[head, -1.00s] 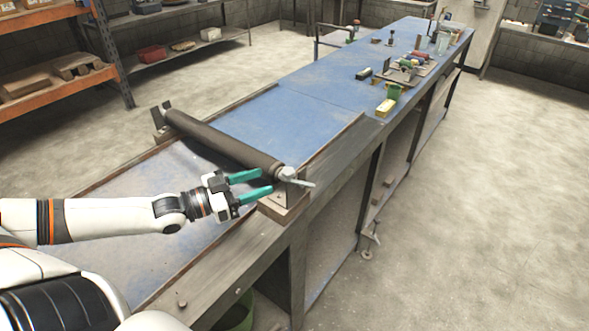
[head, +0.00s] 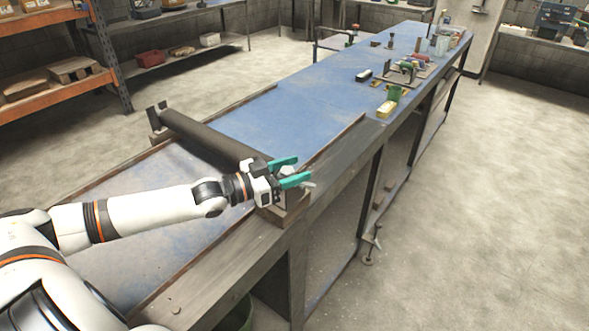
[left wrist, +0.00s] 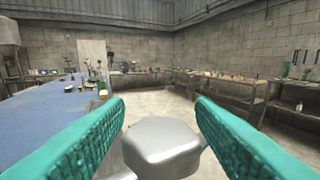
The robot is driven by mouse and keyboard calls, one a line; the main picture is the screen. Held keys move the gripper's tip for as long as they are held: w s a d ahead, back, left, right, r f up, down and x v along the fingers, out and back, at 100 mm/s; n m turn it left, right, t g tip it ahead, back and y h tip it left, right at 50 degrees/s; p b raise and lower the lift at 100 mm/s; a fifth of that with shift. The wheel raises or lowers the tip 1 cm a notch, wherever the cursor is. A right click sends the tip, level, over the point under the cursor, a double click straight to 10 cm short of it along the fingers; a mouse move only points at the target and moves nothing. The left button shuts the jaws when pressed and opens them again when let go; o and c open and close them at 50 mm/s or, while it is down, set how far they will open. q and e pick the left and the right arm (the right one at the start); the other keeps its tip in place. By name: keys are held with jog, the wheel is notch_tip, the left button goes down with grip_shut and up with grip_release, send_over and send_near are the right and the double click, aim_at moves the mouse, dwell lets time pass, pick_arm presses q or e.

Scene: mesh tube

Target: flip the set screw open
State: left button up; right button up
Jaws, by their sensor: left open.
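The dark mesh tube (head: 210,139) lies across the blue bench between two end brackets. At its near right end, a grey metal set screw lever (head: 308,186) sticks out past the bracket, mostly hidden behind my left gripper (head: 303,169). The gripper's green fingers are open and reach over that end of the tube. In the left wrist view, a rounded grey metal piece (left wrist: 161,146), probably the set screw's head, sits low between the two fingers (left wrist: 160,110). Whether the fingers touch it I cannot tell. My right gripper is not in view.
The near bracket block (head: 286,207) stands at the bench's right edge. Farther along the blue bench are a yellow block (head: 387,108), a green cup (head: 394,93) and several tools. Open floor lies to the right.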

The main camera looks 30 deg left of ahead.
pick_arm(q)
jog(key=shift+w+d, duration=0.2)
jog(key=shift+w, duration=0.05)
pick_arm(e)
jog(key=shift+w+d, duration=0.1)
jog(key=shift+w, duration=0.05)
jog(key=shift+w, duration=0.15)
